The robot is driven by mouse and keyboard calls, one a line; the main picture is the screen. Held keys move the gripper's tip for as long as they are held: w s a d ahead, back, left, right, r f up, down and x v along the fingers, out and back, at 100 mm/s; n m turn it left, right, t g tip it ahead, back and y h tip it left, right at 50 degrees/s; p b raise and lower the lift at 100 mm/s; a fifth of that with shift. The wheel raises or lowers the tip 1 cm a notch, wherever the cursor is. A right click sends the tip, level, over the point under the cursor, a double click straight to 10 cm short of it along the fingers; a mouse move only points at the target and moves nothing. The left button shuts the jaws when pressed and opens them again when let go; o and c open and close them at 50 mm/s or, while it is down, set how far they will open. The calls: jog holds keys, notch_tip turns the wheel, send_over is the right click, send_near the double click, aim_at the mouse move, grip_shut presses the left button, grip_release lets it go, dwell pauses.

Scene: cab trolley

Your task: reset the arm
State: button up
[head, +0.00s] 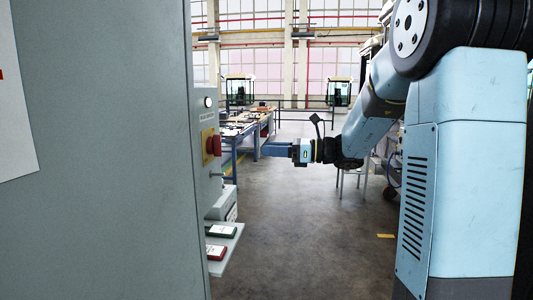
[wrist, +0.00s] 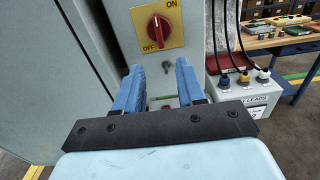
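My gripper (head: 264,149) is held out level to the left in the head view, toward the side of a grey cabinet (head: 105,150) and apart from it. In the wrist view its two blue fingers (wrist: 159,70) stand apart with nothing between them. Beyond the fingertips is the cabinet's red rotary switch (wrist: 157,28) on a yellow plate marked ON and OFF. The red switch also shows side-on in the head view (head: 211,145). A small key-like part (wrist: 166,66) sits below the plate, between the fingers in the picture.
A small shelf (head: 232,232) on the cabinet holds a green-topped and a red-topped item. A white leads box (wrist: 258,100) with several plugs and black cables stands right of the fingers. Workbenches (head: 240,130) stand behind. Open floor (head: 310,240) lies below my arm.

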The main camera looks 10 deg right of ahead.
jog(key=s+a+f+n+g+h, duration=0.1)
jog(key=s+f+n+h, duration=0.1)
jog(key=s+n+h, duration=0.3)
jog(key=s+a+f+n+g, duration=0.1)
jog(key=s+f+n+g, duration=0.1)
jog(key=s, duration=0.5)
jog(key=s+a+f+n+g+h, duration=0.1)
jog(key=s+f+n+h, duration=0.1)
jog(key=s+n+h, duration=0.3)
jog(key=s+d+f+n+t+h, duration=0.2)
jog(key=s+d+n+t+h, duration=0.1)
jog(key=s+d+n+h, duration=0.4)
jog(key=s+d+n, duration=0.3)
jog(key=s, duration=0.2)
jog(key=shift+s+d, duration=0.2)
